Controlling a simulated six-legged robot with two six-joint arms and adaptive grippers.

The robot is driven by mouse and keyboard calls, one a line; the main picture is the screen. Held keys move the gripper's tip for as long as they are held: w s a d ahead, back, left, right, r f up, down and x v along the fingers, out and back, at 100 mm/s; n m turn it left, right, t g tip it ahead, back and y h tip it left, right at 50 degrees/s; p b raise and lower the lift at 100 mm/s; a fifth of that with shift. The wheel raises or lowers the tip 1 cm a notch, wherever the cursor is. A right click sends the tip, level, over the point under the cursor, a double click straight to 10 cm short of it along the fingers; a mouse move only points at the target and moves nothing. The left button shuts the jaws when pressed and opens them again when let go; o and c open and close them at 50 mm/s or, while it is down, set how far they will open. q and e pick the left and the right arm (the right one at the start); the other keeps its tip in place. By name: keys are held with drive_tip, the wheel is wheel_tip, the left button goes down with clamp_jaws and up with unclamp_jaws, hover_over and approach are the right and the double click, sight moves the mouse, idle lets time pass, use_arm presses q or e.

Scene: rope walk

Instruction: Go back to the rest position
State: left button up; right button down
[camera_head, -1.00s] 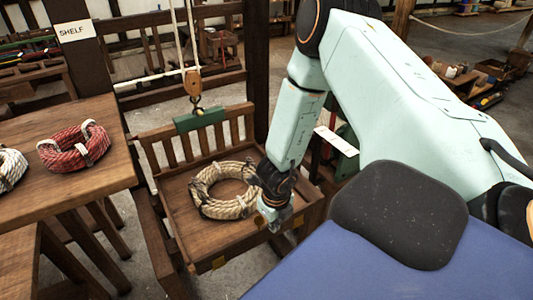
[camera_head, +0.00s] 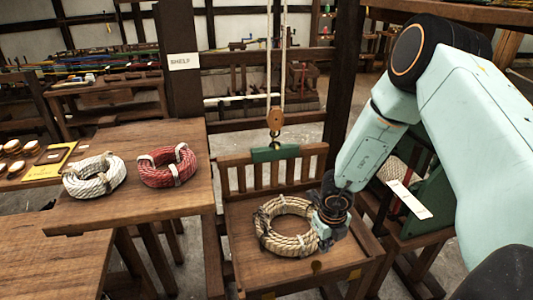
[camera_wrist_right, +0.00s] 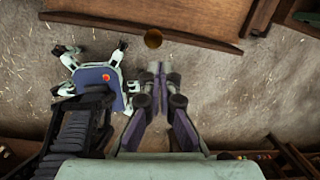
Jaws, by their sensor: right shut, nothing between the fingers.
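My right gripper (camera_head: 323,242) is shut and empty. In the head view it overlaps the right edge of a tan rope coil (camera_head: 270,240), which lies on a slatted wooden platform (camera_head: 245,275); I cannot tell whether they touch. In the right wrist view the fingers (camera_wrist_right: 157,75) are together over bare floor, just off a wooden edge (camera_wrist_right: 150,30), with no rope between them. My left gripper is not in view.
A red coil (camera_head: 167,175) and a white coil (camera_head: 92,187) lie on a wooden table (camera_head: 190,208) at left. A pulley block (camera_head: 275,120) hangs on ropes above the platform's green bar (camera_head: 275,153). A dark post (camera_head: 345,85) stands behind my right arm.

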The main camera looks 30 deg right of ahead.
drive_tip(key=shift+d, duration=0.1)
drive_tip(key=s+a+f+m+b, duration=0.5)
drive_tip(key=s+f+m+b, duration=0.2)
drive_tip(key=m, duration=0.5)
drive_tip(key=s+a+f+m+b, duration=0.5)
drive_tip(key=s+f+m+b, duration=0.3)
drive_tip(key=f+m, duration=0.3)
drive_tip(key=s+a+f+m+g+y+b, duration=0.1)
drive_tip(key=s+a+f+m+b, duration=0.4)
drive_tip(key=s+f+m+b, duration=0.3)
drive_tip(key=s+f+m, duration=0.1)
drive_tip(key=s+m, duration=0.1)
drive_tip(key=m, duration=0.2)
drive_tip(key=shift+a+f+m, duration=0.25)
drive_tip(key=shift+a+m, duration=0.1)
drive_tip(key=shift+m, duration=0.05)
drive_tip(key=shift+d, duration=0.1)
